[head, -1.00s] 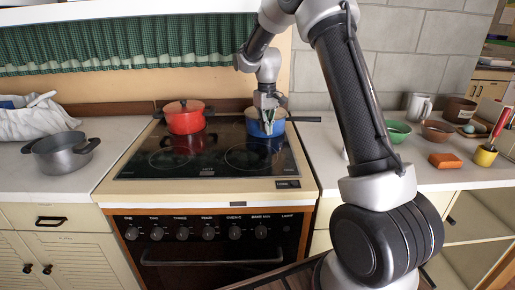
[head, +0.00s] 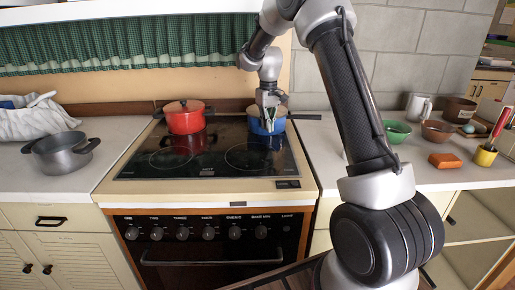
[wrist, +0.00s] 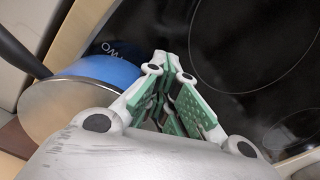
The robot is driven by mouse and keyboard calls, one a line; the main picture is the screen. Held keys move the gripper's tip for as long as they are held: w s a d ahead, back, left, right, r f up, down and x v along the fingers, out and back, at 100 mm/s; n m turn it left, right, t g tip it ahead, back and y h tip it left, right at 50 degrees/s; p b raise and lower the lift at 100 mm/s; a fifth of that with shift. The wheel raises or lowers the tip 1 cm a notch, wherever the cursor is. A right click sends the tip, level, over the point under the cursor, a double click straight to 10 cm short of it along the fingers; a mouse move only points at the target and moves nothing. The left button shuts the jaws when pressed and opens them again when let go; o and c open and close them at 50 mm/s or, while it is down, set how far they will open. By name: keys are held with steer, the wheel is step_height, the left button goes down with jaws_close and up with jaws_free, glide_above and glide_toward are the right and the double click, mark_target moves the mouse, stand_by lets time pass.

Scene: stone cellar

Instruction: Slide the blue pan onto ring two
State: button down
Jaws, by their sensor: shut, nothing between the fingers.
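The blue pan (head: 258,128) stands at the back right of the black glass hob (head: 215,140), with its dark handle (head: 304,117) pointing right over the hob edge. In the wrist view the pan (wrist: 105,70) shows its blue side and pale lid or top at the left. White lettering (wrist: 122,50), apparently "TWO", shows close beside it. My gripper (head: 269,118) is shut and empty, in front of the pan in the head view. In the wrist view its fingertips (wrist: 172,62) are just right of the pan; contact is unclear. The ring beneath the pan is hidden.
A red lidded pot (head: 184,118) stands at the back left of the hob. Both front rings are bare. A grey pot (head: 62,153) is on the left counter; bowls, a mug and an orange block (head: 445,161) are on the right.

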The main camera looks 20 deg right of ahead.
steer(key=shift+w+d, duration=0.1)
steer(key=shift+w+d, duration=0.35)
steer(key=shift+w, duration=0.2)
steer(key=shift+s+a, duration=0.5)
steer(key=shift+s, duration=1.1)
steer(key=shift+s+a, duration=0.55)
steer(key=shift+s, duration=1.05)
steer(key=shift+s+a, duration=0.5)
steer(key=shift+s, duration=1.1)
steer(key=s+a+r, duration=0.1)
steer(key=s+r, duration=0.3)
steer(key=r, duration=0.3)
steer(key=shift+s+a, duration=0.25)
steer(key=shift+s, duration=0.15)
